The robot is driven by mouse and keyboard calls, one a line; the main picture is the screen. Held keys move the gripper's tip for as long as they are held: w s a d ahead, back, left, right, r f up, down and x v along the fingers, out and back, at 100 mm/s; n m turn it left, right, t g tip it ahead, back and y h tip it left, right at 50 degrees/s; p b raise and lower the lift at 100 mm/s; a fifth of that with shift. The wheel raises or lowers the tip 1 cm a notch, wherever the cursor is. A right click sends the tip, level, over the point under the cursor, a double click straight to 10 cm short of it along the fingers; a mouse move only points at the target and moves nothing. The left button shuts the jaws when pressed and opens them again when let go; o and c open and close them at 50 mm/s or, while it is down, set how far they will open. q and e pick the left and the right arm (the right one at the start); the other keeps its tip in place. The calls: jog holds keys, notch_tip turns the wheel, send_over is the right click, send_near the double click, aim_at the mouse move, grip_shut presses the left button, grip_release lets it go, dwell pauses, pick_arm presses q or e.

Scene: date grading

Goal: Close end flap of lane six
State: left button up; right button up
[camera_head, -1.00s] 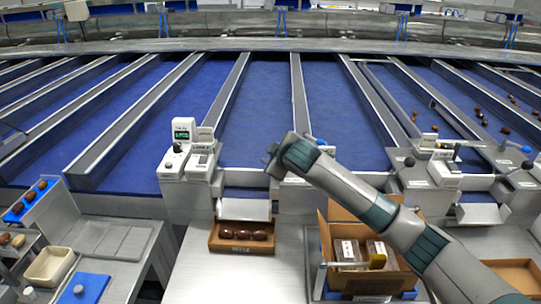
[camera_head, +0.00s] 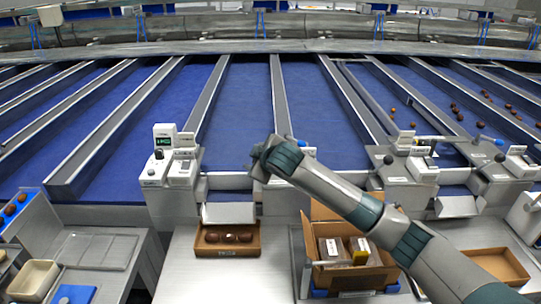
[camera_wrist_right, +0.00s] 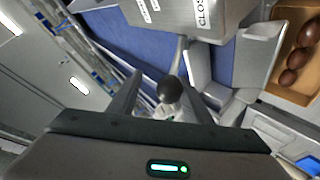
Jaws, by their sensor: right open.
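My right gripper (camera_head: 256,160) is open in front of the blue lane bed (camera_head: 240,110), right of a white control unit (camera_head: 166,165). In the right wrist view, a black ball knob (camera_wrist_right: 171,90) on a pale lever stands between the open fingers of the gripper (camera_wrist_right: 163,75). I cannot tell whether they touch it. In the head view the gripper hides this knob. A panel (camera_wrist_right: 180,12) beside it carries lettering, partly cut off, reading "CLOS". A metal flap or chute plate (camera_head: 228,213) shows at the lane end. No lane number is legible. My left gripper is out of view.
A brown carton (camera_head: 228,251) with dates stands below the plate. An open carton (camera_head: 386,278) of packs stands right of it, under my right arm. Other lever units (camera_head: 397,170) stand to the right. A cream tray (camera_head: 33,280) stands at left.

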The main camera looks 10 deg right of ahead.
jog(key=p+v, duration=0.8)
jog(key=v, duration=0.8)
jog(key=shift+d+r, duration=0.1)
